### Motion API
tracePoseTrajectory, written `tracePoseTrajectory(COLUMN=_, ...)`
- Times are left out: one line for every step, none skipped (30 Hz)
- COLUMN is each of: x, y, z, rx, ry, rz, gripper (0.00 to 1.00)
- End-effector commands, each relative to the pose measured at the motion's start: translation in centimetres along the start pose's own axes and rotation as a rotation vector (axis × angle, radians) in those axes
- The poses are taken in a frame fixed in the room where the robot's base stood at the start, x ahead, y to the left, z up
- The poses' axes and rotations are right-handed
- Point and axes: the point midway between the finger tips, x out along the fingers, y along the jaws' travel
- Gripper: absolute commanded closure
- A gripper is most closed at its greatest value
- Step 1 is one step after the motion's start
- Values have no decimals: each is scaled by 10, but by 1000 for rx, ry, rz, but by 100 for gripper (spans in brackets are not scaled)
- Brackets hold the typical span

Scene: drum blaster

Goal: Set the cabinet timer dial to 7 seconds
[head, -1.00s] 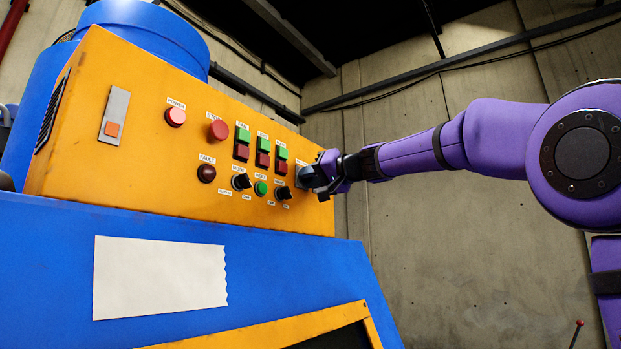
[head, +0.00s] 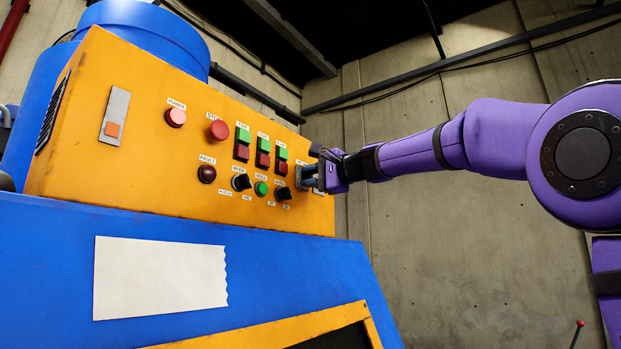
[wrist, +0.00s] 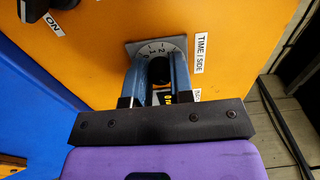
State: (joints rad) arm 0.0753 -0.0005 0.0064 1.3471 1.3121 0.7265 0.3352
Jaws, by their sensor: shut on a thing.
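The timer dial's pale scale plate (wrist: 152,47) shows in the wrist view beside a label reading "TIME / SIDE". Some numerals are visible on its upper arc, but the setting is not clearly readable. My gripper (wrist: 160,68) is shut on the dial knob, with one finger on each side of it. The fingers hide most of the knob and the lower part of the scale. In the head view my gripper (head: 309,177) is at the right end of the orange cabinet face (head: 130,165), where it covers the dial.
Two black selector knobs (head: 241,182) (head: 283,194) and a green button (head: 261,188) sit left of my gripper. Green and red button pairs (head: 281,161) are just above and left.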

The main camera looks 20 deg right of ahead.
Motion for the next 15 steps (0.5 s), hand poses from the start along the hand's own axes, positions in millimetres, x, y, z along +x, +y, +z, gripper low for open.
tracePoseTrajectory(x=0, y=1, z=-1, rx=43, ry=1, rz=1, gripper=100)
tracePoseTrajectory(x=0, y=1, z=-1, rx=71, ry=1, rz=1, gripper=100)
tracePoseTrajectory(x=0, y=1, z=-1, rx=108, ry=1, rz=1, gripper=100)
tracePoseTrajectory(x=0, y=1, z=-1, rx=135, ry=1, rz=2, gripper=100)
tracePoseTrajectory(x=0, y=1, z=-1, rx=162, ry=1, rz=2, gripper=100)
tracePoseTrajectory(x=0, y=1, z=-1, rx=196, ry=1, rz=2, gripper=100)
tracePoseTrajectory(x=0, y=1, z=-1, rx=222, ry=1, rz=2, gripper=100)
tracePoseTrajectory(x=0, y=1, z=-1, rx=246, ry=1, rz=2, gripper=100)
tracePoseTrajectory(x=0, y=1, z=-1, rx=277, ry=1, rz=2, gripper=100)
tracePoseTrajectory(x=0, y=1, z=-1, rx=299, ry=1, rz=2, gripper=100)
tracePoseTrajectory(x=0, y=1, z=-1, rx=320, ry=1, rz=2, gripper=100)
tracePoseTrajectory(x=0, y=1, z=-1, rx=347, ry=1, rz=2, gripper=100)
tracePoseTrajectory(x=0, y=1, z=-1, rx=366, ry=1, rz=2, gripper=100)
tracePoseTrajectory(x=0, y=1, z=-1, rx=383, ry=1, rz=2, gripper=100)
tracePoseTrajectory(x=0, y=1, z=-1, rx=406, ry=1, rz=2, gripper=100)
